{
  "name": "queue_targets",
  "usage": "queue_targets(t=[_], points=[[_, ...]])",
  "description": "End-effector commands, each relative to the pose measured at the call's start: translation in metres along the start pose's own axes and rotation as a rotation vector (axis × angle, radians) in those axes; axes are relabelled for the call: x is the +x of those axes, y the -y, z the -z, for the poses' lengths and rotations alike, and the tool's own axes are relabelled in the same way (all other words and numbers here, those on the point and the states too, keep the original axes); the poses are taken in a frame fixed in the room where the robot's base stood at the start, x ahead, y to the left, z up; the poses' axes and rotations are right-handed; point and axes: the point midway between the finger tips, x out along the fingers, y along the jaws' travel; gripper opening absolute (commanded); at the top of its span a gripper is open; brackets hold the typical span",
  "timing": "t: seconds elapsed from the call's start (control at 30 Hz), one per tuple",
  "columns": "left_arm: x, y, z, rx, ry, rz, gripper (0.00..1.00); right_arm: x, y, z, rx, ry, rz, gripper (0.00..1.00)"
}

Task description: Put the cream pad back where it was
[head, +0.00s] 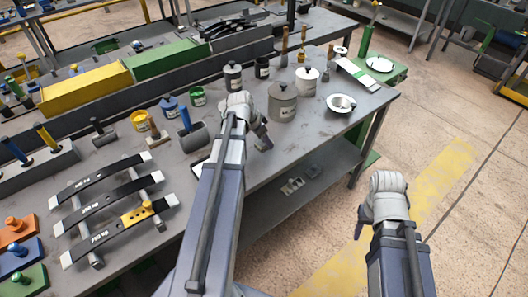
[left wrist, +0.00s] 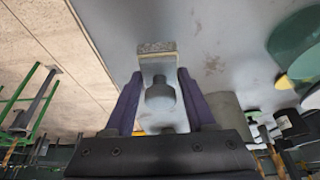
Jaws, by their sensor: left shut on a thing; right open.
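My left gripper (left wrist: 158,105) is shut on a pale cream piece with a dark grey round knob, which looks like the cream pad (left wrist: 158,66); a speckled grey end shows at its far edge. In the head view my left gripper (head: 262,140) is over the front part of the bench, beside the grey lidded pot, and its own arm hides most of what it holds. My right gripper (head: 362,222) is open and empty, out over the floor to the right of the bench. Orange (head: 16,232), blue (head: 20,258) and green (head: 26,281) knobbed pads sit at the bench's left.
A grey pot (head: 282,102), several canisters and a white bowl (head: 341,104) stand on the bench. Long yellow (head: 86,89) and green boxes lie behind.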

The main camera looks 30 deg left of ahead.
Motion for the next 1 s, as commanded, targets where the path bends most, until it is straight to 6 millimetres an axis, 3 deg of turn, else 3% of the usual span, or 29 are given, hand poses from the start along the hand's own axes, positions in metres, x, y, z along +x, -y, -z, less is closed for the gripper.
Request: queue_targets(t=[0.17, 0.43, 0.87, 0.9, 1.0], points=[[0.005, 0.0, -0.002, 0.0, 0.0, 0.0, 0.0, 0.005, 0.001, 0.0, 0.0, 0.0, 0.0, 0.5], [0.034, 0.0, -0.014, 0.0, 0.0, 0.0, 0.0, 0.037, 0.004, 0.002, 0.0, 0.0, 0.0, 0.5], [0.037, 0.0, -0.015, 0.0, 0.0, 0.0, 0.0, 0.04, 0.004, 0.002, 0.0, 0.0, 0.0, 0.5], [0.037, 0.0, -0.015, 0.0, 0.0, 0.0, 0.56, 0.04, 0.004, 0.002, 0.0, 0.0, 0.0, 0.5], [0.036, 0.0, -0.015, 0.0, 0.0, 0.0, 0.68, 0.038, 0.004, 0.002, 0.0, 0.0, 0.0, 0.5]])
